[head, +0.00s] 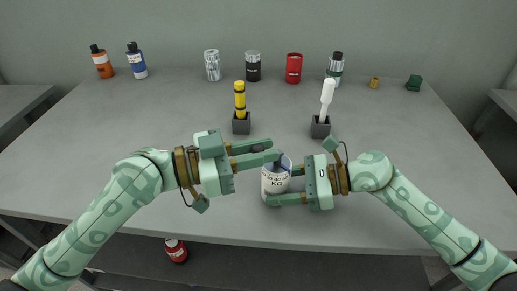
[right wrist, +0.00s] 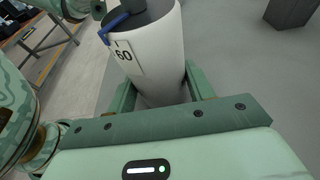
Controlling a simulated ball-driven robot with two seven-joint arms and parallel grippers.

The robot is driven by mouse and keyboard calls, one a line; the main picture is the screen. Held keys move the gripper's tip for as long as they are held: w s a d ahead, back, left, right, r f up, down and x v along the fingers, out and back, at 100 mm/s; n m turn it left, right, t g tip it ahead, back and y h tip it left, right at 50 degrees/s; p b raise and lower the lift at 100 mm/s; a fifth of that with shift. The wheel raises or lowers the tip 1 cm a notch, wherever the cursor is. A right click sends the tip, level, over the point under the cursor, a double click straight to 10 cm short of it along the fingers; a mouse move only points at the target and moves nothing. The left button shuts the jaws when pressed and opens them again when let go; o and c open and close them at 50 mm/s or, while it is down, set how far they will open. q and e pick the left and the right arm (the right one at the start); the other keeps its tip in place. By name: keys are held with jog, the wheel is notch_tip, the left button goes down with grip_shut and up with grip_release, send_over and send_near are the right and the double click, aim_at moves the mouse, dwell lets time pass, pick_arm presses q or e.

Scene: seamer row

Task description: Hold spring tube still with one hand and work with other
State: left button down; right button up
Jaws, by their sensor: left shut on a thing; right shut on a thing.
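The white spring tube (head: 274,184) stands upright near the front edge of the table. It has dark printing and a number label, which reads 60 in the right wrist view (right wrist: 150,60). My right gripper (head: 284,186) is shut around the tube from the right, one finger on each side. My left gripper (head: 272,151) reaches in from the left at the tube's top and is shut on a small dark thing that its fingers mostly hide. In the right wrist view a blue piece (right wrist: 113,24) sits at the tube's rim, beside a dark grey top.
A yellow-handled tool (head: 240,97) and a white-handled tool (head: 327,97) stand in dark blocks behind the grippers. Bottles and cans, including a red can (head: 293,68), line the back. A green block (head: 413,83) sits back right. The table's left and right sides are clear.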

pick_arm(q)
jog(key=shift+f, duration=0.15)
jog(key=shift+s+d+n+t+y, duration=0.3)
jog(key=shift+n+t+y, duration=0.7)
jog(key=shift+t, duration=0.25)
jog(key=shift+s+d+n+t+y, duration=0.15)
jog(key=shift+d+n+t+y, duration=0.1)
jog(key=shift+n+t+y, duration=0.85)
jog(key=shift+s+d+n+t+y, duration=0.3)
jog(key=shift+n+t+y, duration=0.5)
jog(key=shift+t, duration=0.55)
jog(key=c, duration=1.3)
grip_release()
